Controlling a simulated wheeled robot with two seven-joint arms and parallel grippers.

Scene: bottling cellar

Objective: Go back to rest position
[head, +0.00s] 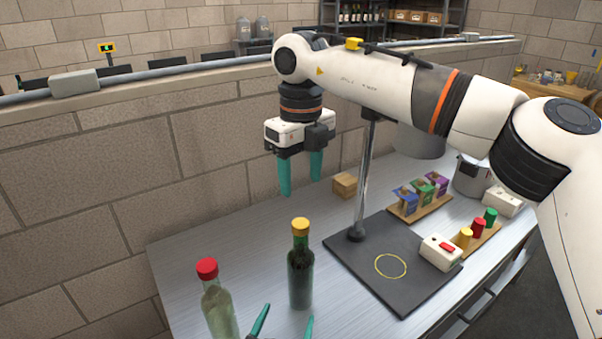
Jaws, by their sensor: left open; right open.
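My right gripper (300,184) hangs above the back of the metal table (190,258), with its teal fingers pointing down. It is open and empty. Its white arm crosses the upper right of the head view. My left gripper (287,328) shows only as two teal fingertips at the bottom edge. They are apart, with nothing visible between them. A dark green bottle with a yellow cap (301,272) stands upright just beyond the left fingertips. A clear, pale bottle with a red cap (218,308) stands left of them.
A black base plate (345,262) with a metal post (364,180) and yellow ring is mid-table. A white box with a red button (441,252), a rack of coloured caps (488,238), a label stand (420,208) and a wooden block (345,185) stand around it. A brick wall (130,180) borders the table.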

